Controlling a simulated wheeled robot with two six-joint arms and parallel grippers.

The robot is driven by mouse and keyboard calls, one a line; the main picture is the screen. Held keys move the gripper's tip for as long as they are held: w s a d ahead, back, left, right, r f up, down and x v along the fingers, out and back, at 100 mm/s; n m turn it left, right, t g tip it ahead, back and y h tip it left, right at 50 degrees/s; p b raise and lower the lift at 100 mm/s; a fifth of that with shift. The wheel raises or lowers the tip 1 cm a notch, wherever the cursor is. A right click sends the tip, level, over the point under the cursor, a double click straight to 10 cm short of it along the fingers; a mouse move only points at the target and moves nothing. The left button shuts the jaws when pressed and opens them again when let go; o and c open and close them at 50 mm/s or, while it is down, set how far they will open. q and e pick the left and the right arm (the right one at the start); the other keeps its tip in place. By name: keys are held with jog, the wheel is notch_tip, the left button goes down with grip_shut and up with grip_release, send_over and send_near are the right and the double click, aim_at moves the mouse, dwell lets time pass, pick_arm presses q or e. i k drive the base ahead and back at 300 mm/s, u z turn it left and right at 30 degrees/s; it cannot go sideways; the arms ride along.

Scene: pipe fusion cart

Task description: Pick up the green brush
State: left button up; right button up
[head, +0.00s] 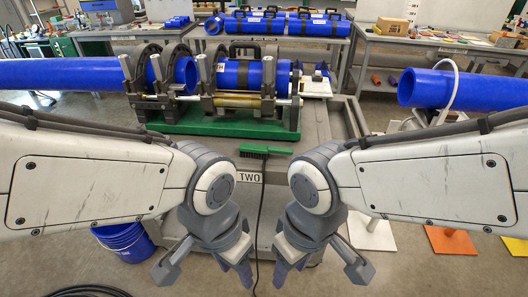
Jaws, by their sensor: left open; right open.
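The green brush (266,150) lies flat on the front edge area of the grey cart (311,149), just above the "TWO" label. Its green handle points right and its dark bristle part is at the left. My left gripper (205,272) hangs low in front of the cart, open and empty, below and left of the brush. My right gripper (318,274) hangs low to the right, open and empty, below and right of the brush. Neither gripper touches the brush.
Behind the brush stands the fusion machine with clamp rings (207,85) on a green base (220,124), holding blue pipe (60,73). A black cable (259,215) hangs down the cart's front. A blue bucket (125,240) stands at the lower left. Another blue pipe (470,91) is at right.

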aim_at(252, 151)
jog(key=k, duration=0.4)
jog(key=u, duration=0.6)
jog(key=i, duration=0.85)
jog(key=z, duration=0.7)
jog(key=i, duration=0.6)
jog(key=z, duration=0.65)
